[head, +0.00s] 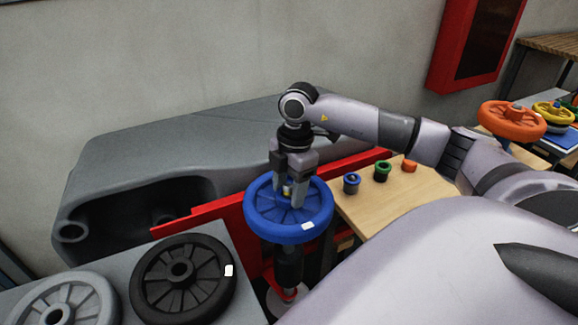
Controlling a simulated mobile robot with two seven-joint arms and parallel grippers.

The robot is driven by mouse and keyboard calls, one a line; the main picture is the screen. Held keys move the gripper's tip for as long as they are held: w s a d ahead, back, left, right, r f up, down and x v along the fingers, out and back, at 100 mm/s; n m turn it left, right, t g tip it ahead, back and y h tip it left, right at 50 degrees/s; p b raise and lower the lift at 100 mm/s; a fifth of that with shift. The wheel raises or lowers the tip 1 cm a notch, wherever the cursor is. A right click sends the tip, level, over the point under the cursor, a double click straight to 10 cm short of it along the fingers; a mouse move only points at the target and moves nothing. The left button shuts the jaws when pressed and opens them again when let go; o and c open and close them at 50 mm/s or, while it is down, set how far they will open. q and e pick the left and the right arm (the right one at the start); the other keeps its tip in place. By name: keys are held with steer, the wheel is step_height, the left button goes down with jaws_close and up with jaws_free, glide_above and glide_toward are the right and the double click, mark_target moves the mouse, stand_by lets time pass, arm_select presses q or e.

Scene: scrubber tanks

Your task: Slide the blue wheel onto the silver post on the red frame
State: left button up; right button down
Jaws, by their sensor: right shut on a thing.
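The blue wheel (258,224) is level, with its spoked face up and a white label on its rim. My right gripper (290,199) points straight down at the wheel's centre, shut on its hub. A small yellow and pale tip shows between the fingers; I cannot tell whether it is the silver post. A dark upright cylinder (289,262) stands below the wheel, with silver near its foot. The wheel hides its top, so I cannot tell whether they touch. The red frame (205,215) runs behind the wheel. My left gripper is out of view.
A black wheel (150,283) and a grey wheel (92,301) lie on a grey surface at the lower left. A wooden table (375,205) holds small blue, green and orange parts. A large grey tank (200,150) stands behind. Orange (508,125) and yellow wheels are far right.

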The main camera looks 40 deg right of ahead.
steer(key=shift+c, duration=1.4)
jaws_free()
steer(key=shift+r, duration=0.1)
steer(key=shift+r, duration=0.1)
steer(key=shift+r+p, duration=1.35)
steer(key=shift+p, duration=0.15)
